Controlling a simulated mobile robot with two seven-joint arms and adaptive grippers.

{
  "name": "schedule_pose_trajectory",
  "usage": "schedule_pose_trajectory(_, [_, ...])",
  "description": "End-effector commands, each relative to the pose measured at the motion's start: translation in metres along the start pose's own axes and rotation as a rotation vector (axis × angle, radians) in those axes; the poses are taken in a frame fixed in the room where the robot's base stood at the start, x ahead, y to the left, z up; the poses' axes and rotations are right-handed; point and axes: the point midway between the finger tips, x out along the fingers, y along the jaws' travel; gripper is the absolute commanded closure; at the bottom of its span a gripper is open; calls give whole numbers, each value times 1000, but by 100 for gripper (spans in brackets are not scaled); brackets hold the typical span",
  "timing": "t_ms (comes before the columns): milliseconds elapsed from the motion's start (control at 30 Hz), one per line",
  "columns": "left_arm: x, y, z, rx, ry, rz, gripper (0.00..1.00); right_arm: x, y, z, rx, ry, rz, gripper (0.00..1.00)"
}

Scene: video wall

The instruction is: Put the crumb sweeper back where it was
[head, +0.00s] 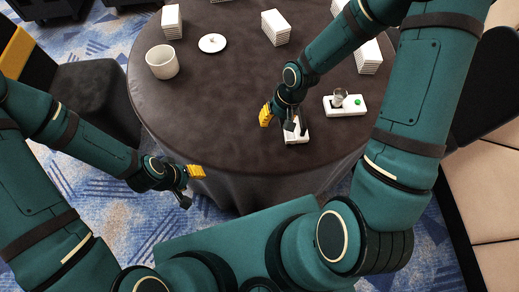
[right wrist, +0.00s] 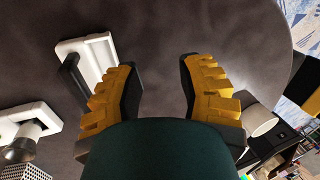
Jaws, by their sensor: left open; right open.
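A white flat piece (head: 303,137) with a dark bar lies near the table's front edge; it may be the crumb sweeper or its holder, I cannot tell which. In the right wrist view the white piece (right wrist: 104,50) and dark bar (right wrist: 75,78) lie at the left, outside the jaws. My right gripper (head: 277,119) is open just above and left of it, covering part of it in the head view. Its yellow fingers stand apart with bare tabletop between them in the right wrist view (right wrist: 160,78). My left gripper (head: 190,184) is open and empty, in front of the table's edge.
On the round dark table (head: 215,115) a white tray (head: 331,107) with a metal piece and green spot stands right. A white cup (head: 162,62), a lidded white dish (head: 212,43) and several white stacks, one here (head: 275,27), stand behind. The table's left front is clear.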

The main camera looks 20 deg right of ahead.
Motion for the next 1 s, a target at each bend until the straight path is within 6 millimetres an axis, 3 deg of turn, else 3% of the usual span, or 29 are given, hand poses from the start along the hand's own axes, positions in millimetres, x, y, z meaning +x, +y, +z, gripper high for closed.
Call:
schedule_pose_trajectory(33, [0,0,0,0,0,0,52,23,-17,17,-9,-8,-48,62])
schedule_pose_trajectory(100, [0,0,0,0,0,0,52,46,-35,34,-11,12,-95,62])
schedule_pose_trajectory(300, [0,0,0,0,0,0,52,85,-50,70,-5,80,-104,62])
schedule_pose_trajectory(467, [0,0,0,0,0,0,52,93,-48,80,-5,107,-82,62])
schedule_pose_trajectory(1000, [0,0,0,0,0,0,52,93,-48,80,-4,110,-81,62])
